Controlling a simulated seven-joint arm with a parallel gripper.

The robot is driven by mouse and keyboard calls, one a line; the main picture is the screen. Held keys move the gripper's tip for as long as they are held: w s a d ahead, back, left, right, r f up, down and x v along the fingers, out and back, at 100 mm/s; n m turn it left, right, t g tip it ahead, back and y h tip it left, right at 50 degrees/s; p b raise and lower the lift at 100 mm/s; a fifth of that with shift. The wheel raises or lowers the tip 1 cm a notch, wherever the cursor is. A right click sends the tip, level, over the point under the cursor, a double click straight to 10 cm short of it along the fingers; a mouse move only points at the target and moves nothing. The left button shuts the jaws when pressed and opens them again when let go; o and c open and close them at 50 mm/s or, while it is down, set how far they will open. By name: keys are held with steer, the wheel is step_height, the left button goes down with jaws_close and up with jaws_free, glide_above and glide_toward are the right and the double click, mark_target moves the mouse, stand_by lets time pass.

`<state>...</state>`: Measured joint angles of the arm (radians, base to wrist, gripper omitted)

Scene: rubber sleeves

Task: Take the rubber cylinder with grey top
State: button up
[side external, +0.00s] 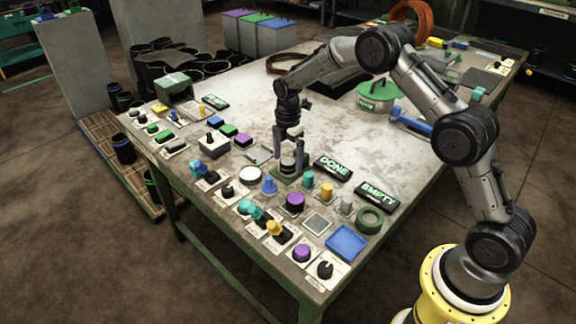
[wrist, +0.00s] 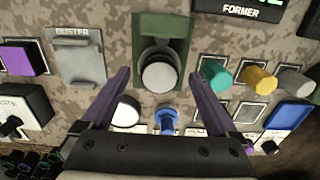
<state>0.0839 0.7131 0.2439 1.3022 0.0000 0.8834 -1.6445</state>
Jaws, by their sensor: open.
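A short black cylinder with a light grey top (wrist: 158,76) stands upright on a green plate (wrist: 178,24) in the wrist view. In the side view it shows as a dark, grey-topped piece (side external: 288,165) near the table's front part. My gripper (side external: 288,158) points down over it. Its two purple fingers are spread apart and empty. In the wrist view my gripper (wrist: 158,76) has one fingertip to the left and one to the right of the cylinder, with gaps on both sides. I cannot tell how low the fingertips are against its sides.
Teal (side external: 308,179), yellow (side external: 327,189) and grey (side external: 346,204) pegs stand to the right. A blue knob (side external: 269,185) and white disc (side external: 249,175) are close in front. DONE (side external: 333,168) and EMPTY (side external: 377,195) signs lie right.

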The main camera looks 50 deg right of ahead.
steer(key=shift+f, duration=0.4)
steer(key=shift+c, duration=0.2)
steer(key=c, duration=1.4)
jaws_close()
steer(key=shift+r, duration=0.2)
